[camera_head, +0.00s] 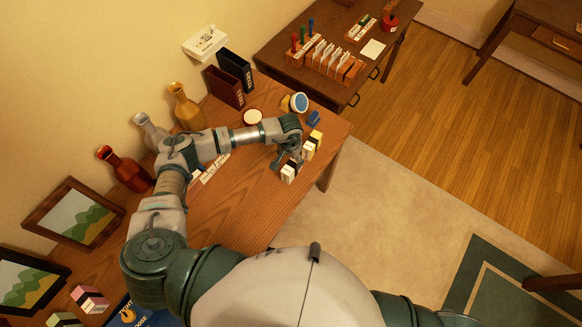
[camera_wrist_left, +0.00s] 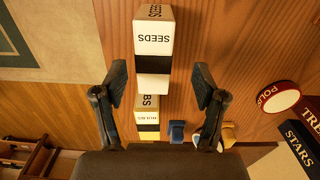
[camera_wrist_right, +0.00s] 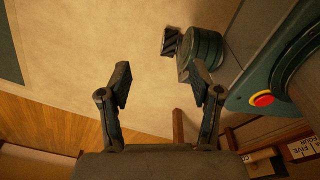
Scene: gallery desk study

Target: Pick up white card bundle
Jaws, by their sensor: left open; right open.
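The white card bundle (camera_head: 288,174), with a black band, stands near the desk's front edge in the head view. In the left wrist view the white card bundle (camera_wrist_left: 153,38) is labelled SEEDS, and its banded end reaches between my fingertips with gaps on both sides. My left gripper (camera_wrist_left: 160,85) is open around that end; I cannot tell whether anything touches. In the head view the left gripper (camera_head: 285,157) is right beside the bundle. My right gripper (camera_wrist_right: 165,86) is open and empty over the floor.
A yellow labelled bundle (camera_wrist_left: 146,104) stands close behind the white one. The second desk (camera_head: 300,75) carries card racks. Carpet lies beyond the front edge.

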